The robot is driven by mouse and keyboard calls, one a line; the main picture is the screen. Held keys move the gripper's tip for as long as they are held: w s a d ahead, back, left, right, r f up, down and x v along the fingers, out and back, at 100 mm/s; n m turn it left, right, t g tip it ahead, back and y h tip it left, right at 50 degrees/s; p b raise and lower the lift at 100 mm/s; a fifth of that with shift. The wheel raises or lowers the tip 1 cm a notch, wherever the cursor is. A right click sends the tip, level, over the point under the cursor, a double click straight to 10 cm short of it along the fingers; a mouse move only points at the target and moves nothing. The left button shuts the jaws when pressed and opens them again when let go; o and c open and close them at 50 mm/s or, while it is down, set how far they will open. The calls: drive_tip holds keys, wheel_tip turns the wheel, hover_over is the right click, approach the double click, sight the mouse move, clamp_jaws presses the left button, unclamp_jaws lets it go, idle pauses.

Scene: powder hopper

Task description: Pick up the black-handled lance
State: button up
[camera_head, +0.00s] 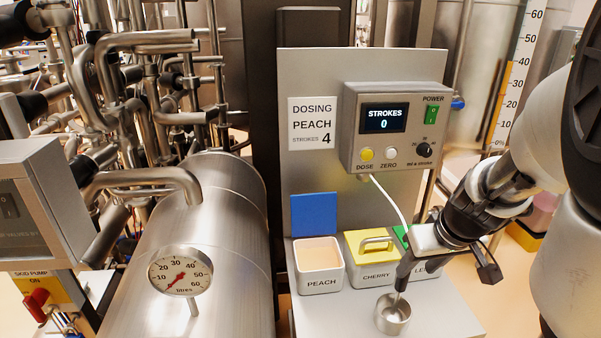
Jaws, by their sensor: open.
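The black-handled lance (404,272) stands nearly upright at the front of the grey bench, its thin metal tip in a small metal cup (392,314). A white hose runs from the control box down to the top of its handle. My gripper (440,258) comes in from the right, close to the lance, and is open. Its left side overlaps the handle in this view, so I cannot tell whether it touches it or whether the handle is between the jaws.
Behind stand an open peach bin (320,268), a yellow-lidded cherry bin (372,245) and a partly hidden green-lidded bin. The control box (396,128) reads STROKES 0 above them. A steel tank with a gauge (180,271) fills the left.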

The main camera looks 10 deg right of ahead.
sight(403, 283)
drive_tip(key=b+x, duration=0.1)
drive_tip(key=x, duration=0.8)
drive_tip(key=shift+s+b, duration=0.15)
drive_tip(key=shift+b, duration=0.2)
drive_tip(key=shift+w+b+x, duration=0.2)
drive_tip(key=shift+x, duration=1.35)
drive_tip(key=shift+w+b+x, duration=0.2)
drive_tip(key=shift+x, duration=1.3)
drive_tip(key=shift+d+r, duration=0.15)
clamp_jaws()
